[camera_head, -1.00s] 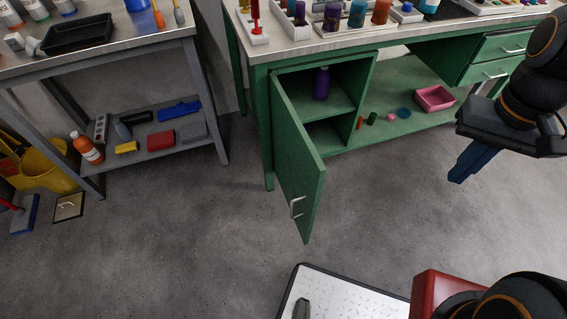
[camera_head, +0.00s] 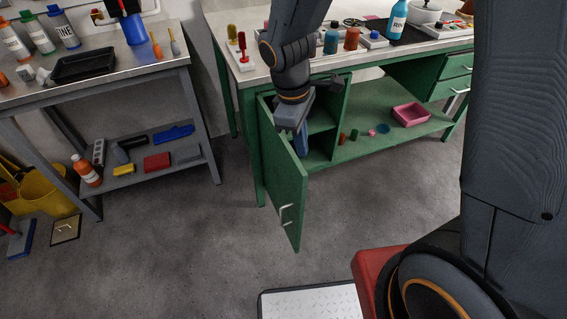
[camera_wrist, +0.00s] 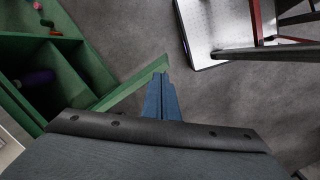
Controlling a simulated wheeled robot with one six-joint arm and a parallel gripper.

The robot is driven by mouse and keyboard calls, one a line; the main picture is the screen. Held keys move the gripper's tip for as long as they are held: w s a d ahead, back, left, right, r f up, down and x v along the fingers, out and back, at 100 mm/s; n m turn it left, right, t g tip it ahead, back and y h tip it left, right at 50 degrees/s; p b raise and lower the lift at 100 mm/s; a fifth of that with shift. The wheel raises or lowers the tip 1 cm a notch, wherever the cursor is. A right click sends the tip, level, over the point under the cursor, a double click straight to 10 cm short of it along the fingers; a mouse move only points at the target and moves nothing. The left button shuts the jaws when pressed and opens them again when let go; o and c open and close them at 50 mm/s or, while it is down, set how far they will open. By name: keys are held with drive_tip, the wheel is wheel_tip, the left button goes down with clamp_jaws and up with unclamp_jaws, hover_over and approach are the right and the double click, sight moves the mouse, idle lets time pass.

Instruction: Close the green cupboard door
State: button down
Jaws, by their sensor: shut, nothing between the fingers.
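The green cupboard door (camera_head: 284,187) stands open in the head view, swung out toward me, with a pale handle (camera_head: 285,212) low near its free edge. It also shows in the wrist view as a green edge (camera_wrist: 125,91). The green cupboard (camera_head: 335,100) has its shelf and inside partly exposed behind the door. My gripper (camera_head: 302,142) is shut and empty, with blue fingers pointing down near the inner side of the door. In the wrist view the fingers (camera_wrist: 161,97) are together, close by the door's edge. I cannot tell whether they touch it.
A purple bottle (camera_wrist: 38,78) stands inside the cupboard. A pink tray (camera_head: 411,115) and small items lie on the green shelf to the right. A grey table (camera_head: 120,75) with loaded shelves stands at left. The floor before the door is clear.

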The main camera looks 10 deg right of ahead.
drive_tip(key=w+a+f+n+h+p, duration=0.1)
drive_tip(key=w+a+f+n+p, duration=0.15)
drive_tip(key=a+n, duration=0.6)
drive_tip(key=p, duration=0.2)
approach(286, 167)
drive_tip(key=s+d+f, duration=0.1)
drive_tip(key=s+f, duration=0.2)
drive_tip(key=s, duration=0.2)
drive_tip(key=shift+d+f+t, duration=0.3)
drive_tip(key=shift+f+t, duration=0.1)
